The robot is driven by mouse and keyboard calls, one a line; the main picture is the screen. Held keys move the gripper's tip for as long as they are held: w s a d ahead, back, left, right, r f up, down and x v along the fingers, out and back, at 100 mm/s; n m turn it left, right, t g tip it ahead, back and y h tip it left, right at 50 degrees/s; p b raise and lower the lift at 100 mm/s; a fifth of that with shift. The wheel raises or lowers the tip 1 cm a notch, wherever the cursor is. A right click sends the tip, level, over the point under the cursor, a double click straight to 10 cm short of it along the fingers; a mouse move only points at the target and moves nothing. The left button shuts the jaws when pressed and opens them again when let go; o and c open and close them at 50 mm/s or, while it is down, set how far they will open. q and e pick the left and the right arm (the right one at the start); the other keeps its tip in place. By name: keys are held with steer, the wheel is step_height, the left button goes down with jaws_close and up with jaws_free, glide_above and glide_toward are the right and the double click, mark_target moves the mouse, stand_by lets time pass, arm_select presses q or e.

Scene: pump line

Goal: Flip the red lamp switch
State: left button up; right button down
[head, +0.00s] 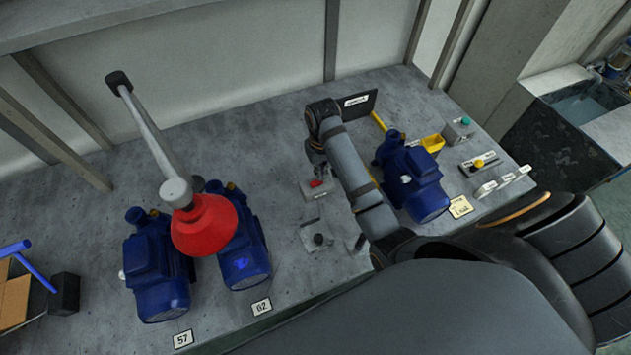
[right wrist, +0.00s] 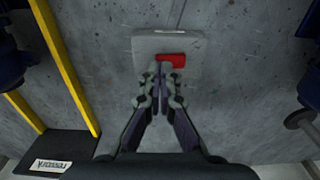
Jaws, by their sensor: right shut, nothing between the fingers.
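The red switch (head: 316,184) is a small red rocker on a light grey box on the bench, left of my right arm in the head view. In the right wrist view the red rocker (right wrist: 173,60) sits on the grey switch box (right wrist: 190,44). My right gripper (right wrist: 158,68) is shut and empty, its fingertips over the rocker's left end; I cannot tell whether they touch it. In the head view this gripper (head: 321,172) is partly hidden by its own arm. A lamp with a red shade (head: 205,226) stands to the left. My left gripper is not in view.
Blue pumps (head: 155,268) stand at the left, and another blue pump (head: 413,180) stands right of my arm. A grey bracket with a black knob (head: 317,239) is in front of the switch. A dark sign plate (head: 358,104) stands behind. Small control boxes (head: 480,163) are at the right.

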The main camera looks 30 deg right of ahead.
steer(key=shift+f, duration=0.9)
steer(key=shift+r, duration=0.1)
step_height(320, 180, up, 7)
steer(key=p, duration=0.9)
stand_by(0.5)
